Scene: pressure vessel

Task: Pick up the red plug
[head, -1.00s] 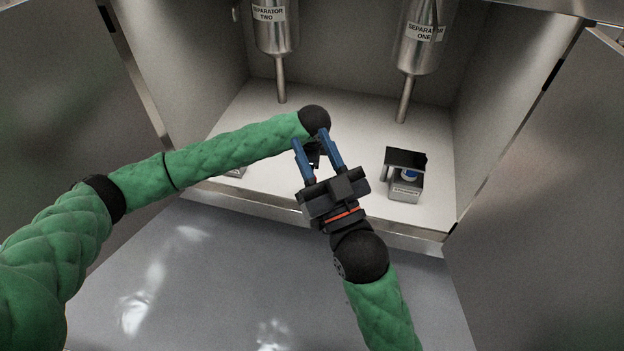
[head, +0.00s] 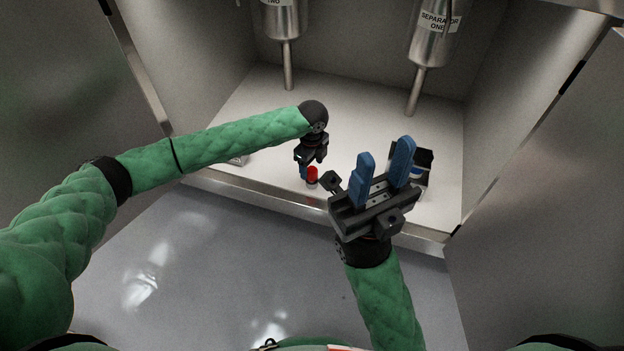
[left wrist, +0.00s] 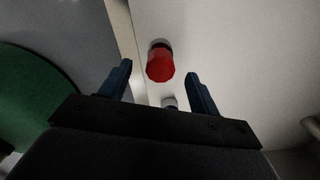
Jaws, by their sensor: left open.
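The red plug (head: 312,174) stands on the white cabinet floor near its front edge. It also shows in the left wrist view (left wrist: 160,65), just beyond the fingertips and roughly between them. My left gripper (head: 308,174) points down at the plug. In the left wrist view its blue fingers (left wrist: 160,72) are apart, with nothing held between them. My right gripper (head: 385,158) is nearer the camera, to the right of the plug. Its two blue fingers are spread apart and nothing shows between them.
A dark box with a blue-and-white item (head: 418,172) is partly hidden behind my right gripper. Two metal separators, Separator One (head: 432,45) and Separator Two (head: 284,20), hang above the back. The cabinet's front lip (head: 240,188) runs below the plug.

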